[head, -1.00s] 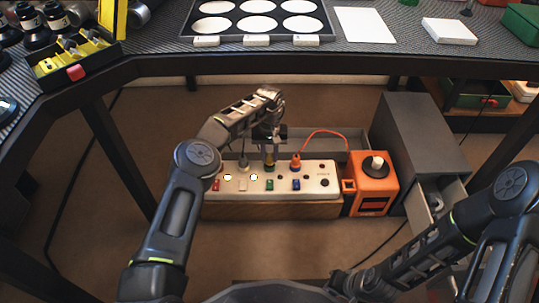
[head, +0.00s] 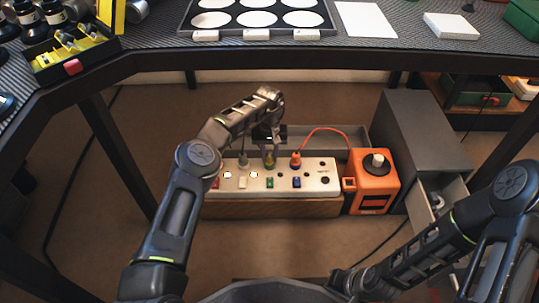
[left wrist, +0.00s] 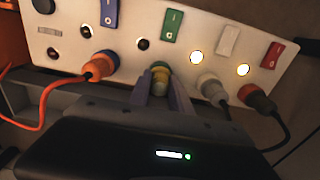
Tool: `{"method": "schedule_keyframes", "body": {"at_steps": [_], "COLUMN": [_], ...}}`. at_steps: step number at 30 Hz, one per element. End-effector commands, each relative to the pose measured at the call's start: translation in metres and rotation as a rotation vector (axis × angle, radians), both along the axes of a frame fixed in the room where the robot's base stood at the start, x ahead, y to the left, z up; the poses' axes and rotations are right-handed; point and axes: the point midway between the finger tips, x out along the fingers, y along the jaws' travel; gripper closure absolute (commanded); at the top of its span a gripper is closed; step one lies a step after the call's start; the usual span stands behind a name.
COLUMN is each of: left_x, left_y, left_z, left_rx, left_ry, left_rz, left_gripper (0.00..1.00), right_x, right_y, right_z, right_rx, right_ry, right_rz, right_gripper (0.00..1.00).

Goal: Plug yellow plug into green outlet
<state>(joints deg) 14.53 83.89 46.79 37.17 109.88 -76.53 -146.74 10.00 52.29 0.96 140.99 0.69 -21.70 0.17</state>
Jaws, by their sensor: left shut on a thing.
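My left gripper (head: 270,149) is shut on the yellow plug (head: 269,163), over the white outlet panel (head: 318,177). In the left wrist view the left gripper's fingers (left wrist: 160,90) flank the yellow plug (left wrist: 160,68). Its front end is at the panel, in line with the green switch (left wrist: 172,25), which marks the green outlet. The fingers and plug hide that socket, so I cannot tell how deep the plug sits. The indicator (left wrist: 142,44) beside the green switch is dark. In the head view my right arm is at the lower right; its gripper does not show.
An orange plug (left wrist: 103,66) sits beside the yellow one, by the blue switch (left wrist: 110,13). An orange box (head: 372,185) and grey cabinet (head: 425,130) stand right of the panel.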

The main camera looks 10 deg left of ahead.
Motion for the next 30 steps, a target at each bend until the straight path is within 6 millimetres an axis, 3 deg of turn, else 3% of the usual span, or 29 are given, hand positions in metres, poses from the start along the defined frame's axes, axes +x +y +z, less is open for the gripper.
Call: {"method": "schedule_keyframes", "body": {"at_steps": [5,6,15,25,30], "left_x": [0.0,0.0,0.0,0.0,0.0], "left_y": [0.0,0.0,0.0,0.0,0.0], "left_z": [-0.001,-0.001,0.0,0.0,0.023], "left_rx": [0.0,0.0,0.0,0.0,0.0], "left_ry": [0.001,0.001,0.001,0.001,0.0], "left_rz": [0.0,0.0,0.0,0.0,0.0], "left_gripper": [1.0,0.73,0.5,0.5,0.5], "right_x": [0.0,0.0,0.0,0.002,0.002], "right_y": [0.0,0.0,0.0,-0.001,0.0], "right_z": [0.0,0.0,0.0,0.003,0.015], "right_rx": [0.0,0.0,0.0,0.003,0.002], "right_ry": [0.0,0.0,0.0,-0.001,0.0], "right_rz": [0.0,0.0,0.0,-0.002,-0.001], "right_gripper": [1.0,1.0,1.0,1.0,1.0]}}
